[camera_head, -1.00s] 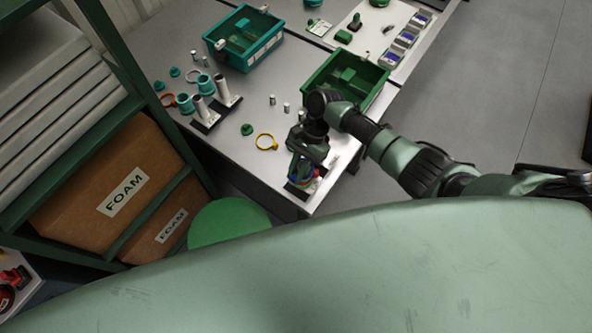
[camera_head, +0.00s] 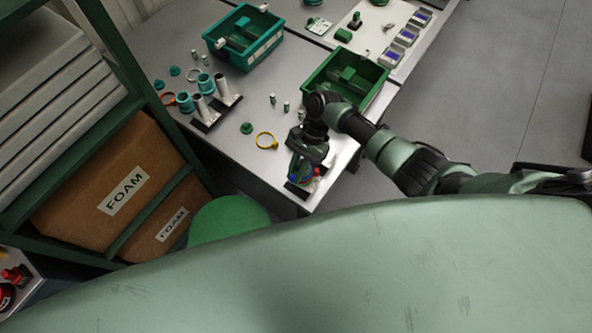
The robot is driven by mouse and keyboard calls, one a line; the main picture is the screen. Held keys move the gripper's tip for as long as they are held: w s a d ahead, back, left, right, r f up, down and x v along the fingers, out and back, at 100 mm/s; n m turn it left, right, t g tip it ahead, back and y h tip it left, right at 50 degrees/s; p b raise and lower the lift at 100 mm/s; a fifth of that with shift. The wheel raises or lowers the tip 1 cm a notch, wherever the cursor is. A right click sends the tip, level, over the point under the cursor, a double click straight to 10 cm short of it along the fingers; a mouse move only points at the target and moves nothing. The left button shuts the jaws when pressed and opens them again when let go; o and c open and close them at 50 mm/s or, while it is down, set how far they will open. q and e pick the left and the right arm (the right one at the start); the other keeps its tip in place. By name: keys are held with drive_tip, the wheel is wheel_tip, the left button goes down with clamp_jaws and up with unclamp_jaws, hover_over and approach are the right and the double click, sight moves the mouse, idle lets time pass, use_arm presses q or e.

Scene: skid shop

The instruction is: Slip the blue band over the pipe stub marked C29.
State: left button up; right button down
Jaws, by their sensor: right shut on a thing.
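My right gripper (camera_head: 301,174) points down at the front corner of the grey table. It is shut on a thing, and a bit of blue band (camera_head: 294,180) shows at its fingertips. The gripper hides most of this band and much of what stands below. Beneath it is a dark base (camera_head: 293,189) with red and blue bits beside the fingers. I cannot tell whether the band is around a stub or above it. No C29 mark is readable. My left gripper is not in view.
A yellow ring (camera_head: 266,141) and a green knob (camera_head: 246,128) lie left of the gripper. A green bin (camera_head: 373,102) stands just behind my right arm, and a teal bin (camera_head: 213,43) at the back. A green round stool (camera_head: 228,219) stands before the table.

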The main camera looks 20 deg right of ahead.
drive_tip(key=shift+f, duration=0.35)
idle(0.3)
drive_tip(key=c, duration=1.3)
unclamp_jaws()
drive_tip(key=shift+r, duration=0.1)
drive_tip(key=o, duration=0.4)
drive_tip(key=shift+r+p, duration=1.05)
drive_tip(key=shift+r, duration=0.65)
wheel_tip(320, 180, up, 8)
drive_tip(key=shift+f, duration=0.2)
